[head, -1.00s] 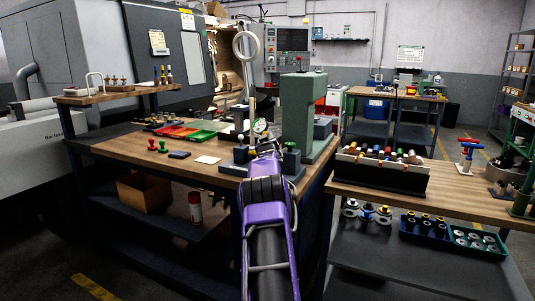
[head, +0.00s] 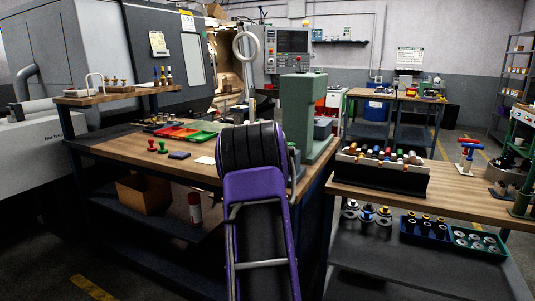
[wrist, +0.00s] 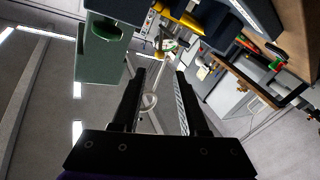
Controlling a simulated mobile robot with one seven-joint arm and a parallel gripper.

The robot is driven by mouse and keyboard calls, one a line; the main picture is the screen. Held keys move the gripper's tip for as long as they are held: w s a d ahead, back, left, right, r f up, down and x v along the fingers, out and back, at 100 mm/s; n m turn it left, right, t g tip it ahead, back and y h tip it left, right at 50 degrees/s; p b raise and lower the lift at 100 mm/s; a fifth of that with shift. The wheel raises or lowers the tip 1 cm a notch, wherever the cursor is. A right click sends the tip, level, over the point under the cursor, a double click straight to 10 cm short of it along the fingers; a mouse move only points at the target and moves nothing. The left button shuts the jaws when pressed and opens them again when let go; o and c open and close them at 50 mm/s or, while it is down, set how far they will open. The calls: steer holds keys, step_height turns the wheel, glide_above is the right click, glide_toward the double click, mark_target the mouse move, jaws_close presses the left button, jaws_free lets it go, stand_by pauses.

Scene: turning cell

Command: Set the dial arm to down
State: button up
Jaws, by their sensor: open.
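In the head view my arm covers the spot on the wooden bench (head: 120,146) where a small round dial gauge stood visible a second ago. The gauge and its stand are hidden there now. In the wrist view my gripper (wrist: 160,73) is open, with its two black fingers apart and nothing between them. Beyond the fingertips, a yellow bar (wrist: 178,17) slants across the top, with small brass-coloured parts by its lower left end. I cannot tell whether this is the dial arm, or which way the arm points.
A green column (head: 297,108) stands on the bench right of my arm; what looks like its body fills the wrist view's upper left (wrist: 101,62). A rack of coloured handles (head: 380,174) stands right.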

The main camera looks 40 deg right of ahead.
steer(key=shift+v, duration=1.25)
